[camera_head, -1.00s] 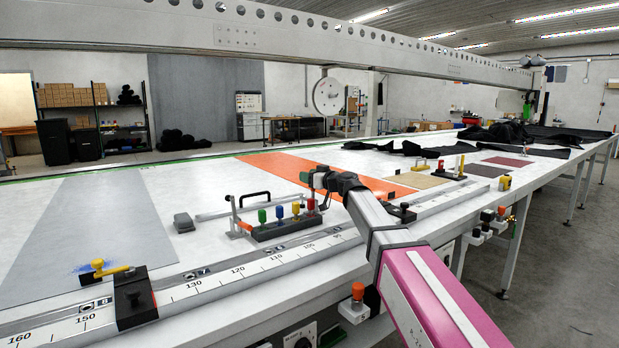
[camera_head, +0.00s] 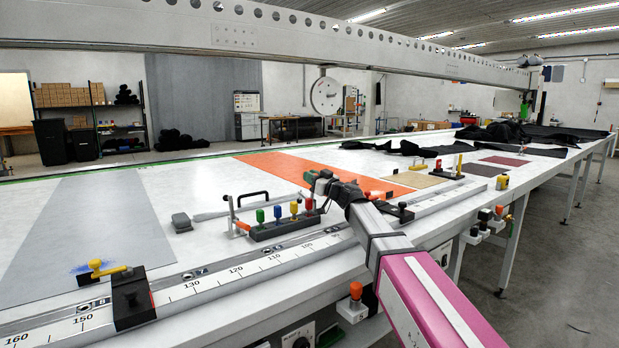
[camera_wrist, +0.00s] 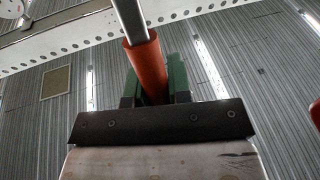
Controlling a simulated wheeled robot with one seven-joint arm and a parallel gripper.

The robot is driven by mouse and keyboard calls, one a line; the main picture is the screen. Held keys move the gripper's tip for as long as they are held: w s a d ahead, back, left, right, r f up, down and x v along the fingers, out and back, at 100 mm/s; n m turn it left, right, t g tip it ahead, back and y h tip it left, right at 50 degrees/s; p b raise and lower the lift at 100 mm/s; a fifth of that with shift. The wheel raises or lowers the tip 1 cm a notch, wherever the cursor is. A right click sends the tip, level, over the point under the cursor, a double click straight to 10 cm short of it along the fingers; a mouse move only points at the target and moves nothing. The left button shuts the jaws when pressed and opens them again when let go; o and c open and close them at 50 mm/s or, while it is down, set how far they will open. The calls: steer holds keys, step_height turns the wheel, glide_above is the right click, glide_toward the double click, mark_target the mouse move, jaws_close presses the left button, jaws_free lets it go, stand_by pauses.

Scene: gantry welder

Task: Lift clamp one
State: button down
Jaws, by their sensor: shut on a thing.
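My gripper (camera_wrist: 153,80) has green fingers, closed on both sides of an orange-red handle (camera_wrist: 147,66) in the wrist view. A bare metal bar (camera_wrist: 130,18) runs out of the handle to the top edge. In the head view my gripper (camera_head: 318,182) is above the table, near the right end of a black rack (camera_head: 270,232) with green, blue, yellow and red knobs. The held handle is mostly hidden there. Which clamp body it belongs to, and whether that is still seated, I cannot tell.
A measuring rail (camera_head: 190,288) runs along the table's front edge. It carries a black block (camera_head: 133,298) beside a yellow-handled piece (camera_head: 100,268). A grey bar lies left of the rack. A perforated gantry beam (camera_head: 300,32) spans above. The grey sheet (camera_head: 90,230) lies flat.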

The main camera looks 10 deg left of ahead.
steer(key=shift+s+d, duration=0.1)
steer(key=shift+s, duration=0.05)
steer(key=c, duration=1.1)
jaws_free()
steer(key=shift+o, duration=0.2)
